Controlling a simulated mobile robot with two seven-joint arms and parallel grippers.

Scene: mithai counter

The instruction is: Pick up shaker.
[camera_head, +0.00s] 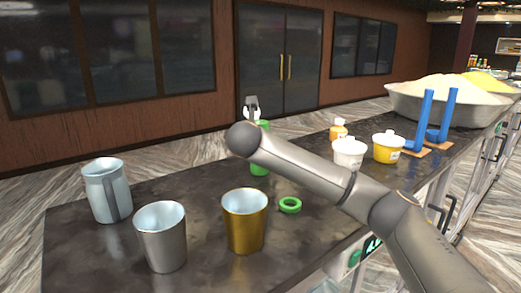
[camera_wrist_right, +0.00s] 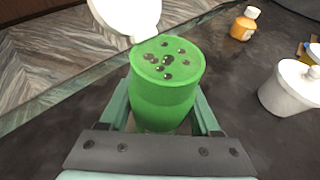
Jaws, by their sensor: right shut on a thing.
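The shaker (camera_wrist_right: 165,95) is a green cylinder with several dark holes in its top. My right gripper (camera_wrist_right: 162,112) is shut on it, with one finger on each side of its body. A white rounded part (camera_wrist_right: 125,14) touches or adjoins the shaker's rim; I cannot tell if it is an open lid. In the head view my right arm hides most of the gripper and the middle of the shaker (camera_head: 260,168), whose green lower part shows under the arm. I cannot tell if its base touches the counter. My left gripper is not in view.
On the dark counter (camera_head: 100,262) stand a metal jug (camera_head: 104,190), a steel cup (camera_head: 163,238) and a gold cup (camera_head: 245,222). A green ring (camera_head: 290,205) lies nearby. White (camera_head: 348,154) and yellow (camera_head: 388,148) tubs and an orange bottle (camera_head: 338,131) stand to the right.

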